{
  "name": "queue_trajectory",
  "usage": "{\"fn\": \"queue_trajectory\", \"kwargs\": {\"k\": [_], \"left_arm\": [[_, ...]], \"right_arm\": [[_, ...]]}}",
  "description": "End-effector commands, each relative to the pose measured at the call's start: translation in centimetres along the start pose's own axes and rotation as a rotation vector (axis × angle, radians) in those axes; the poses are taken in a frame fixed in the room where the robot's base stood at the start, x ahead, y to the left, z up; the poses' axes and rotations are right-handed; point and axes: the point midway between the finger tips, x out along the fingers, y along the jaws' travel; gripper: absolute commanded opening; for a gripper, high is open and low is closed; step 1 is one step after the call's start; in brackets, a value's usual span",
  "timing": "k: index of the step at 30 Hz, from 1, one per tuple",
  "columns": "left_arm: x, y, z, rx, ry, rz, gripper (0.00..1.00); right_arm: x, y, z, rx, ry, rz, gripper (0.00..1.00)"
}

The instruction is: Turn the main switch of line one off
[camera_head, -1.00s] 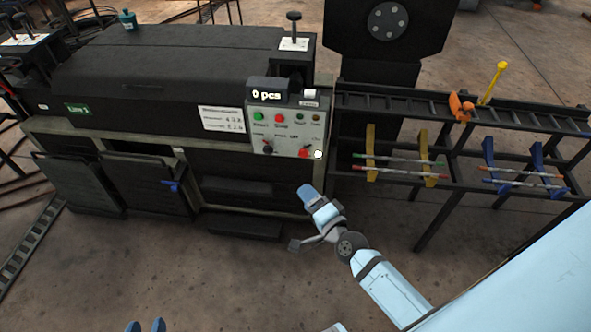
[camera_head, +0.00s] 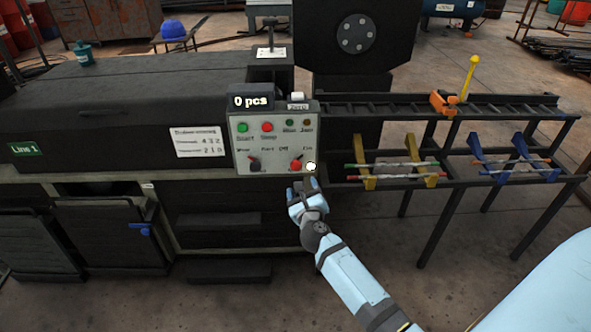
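The line one machine carries a grey control panel (camera_head: 272,142). At its lower right is a red rotary switch (camera_head: 296,165), between labels that seem to read Off and On; its exact setting is too small to tell. A small white round spot (camera_head: 311,167) sits just right of it. My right gripper (camera_head: 301,186) is just below the panel's lower right corner, close under the red switch, with no clear contact. Whether its fingers are apart is unclear. My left gripper is not in view.
The panel also has a black knob (camera_head: 254,164), a green button (camera_head: 243,128) and a red button (camera_head: 267,127). A counter display (camera_head: 250,101) reads 0 pcs. A dark rack (camera_head: 430,111) with colored brackets stands to the right. Open floor lies in front.

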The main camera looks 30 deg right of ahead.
Motion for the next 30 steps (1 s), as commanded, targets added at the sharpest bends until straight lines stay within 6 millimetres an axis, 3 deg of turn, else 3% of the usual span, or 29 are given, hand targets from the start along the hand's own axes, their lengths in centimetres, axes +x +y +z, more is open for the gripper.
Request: {"fn": "queue_trajectory", "kwargs": {"k": [9, 15, 28, 29, 30], "left_arm": [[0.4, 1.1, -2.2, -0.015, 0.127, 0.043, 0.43], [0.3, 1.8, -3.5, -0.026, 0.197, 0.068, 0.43], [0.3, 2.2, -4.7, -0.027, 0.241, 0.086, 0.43], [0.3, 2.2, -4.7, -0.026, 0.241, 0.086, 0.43], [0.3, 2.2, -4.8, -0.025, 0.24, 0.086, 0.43]], "right_arm": [[6.9, 0.2, -0.1, -0.003, -0.003, 0.0, 0.65], [9.8, 0.1, -0.1, -0.004, -0.003, 0.001, 0.65], [10.8, 0.1, 0.0, -0.003, -0.001, 0.001, 0.65], [10.8, 0.1, 0.0, -0.003, -0.001, 0.001, 0.63], [10.8, 0.1, 0.0, -0.003, -0.001, 0.001, 0.54]]}}
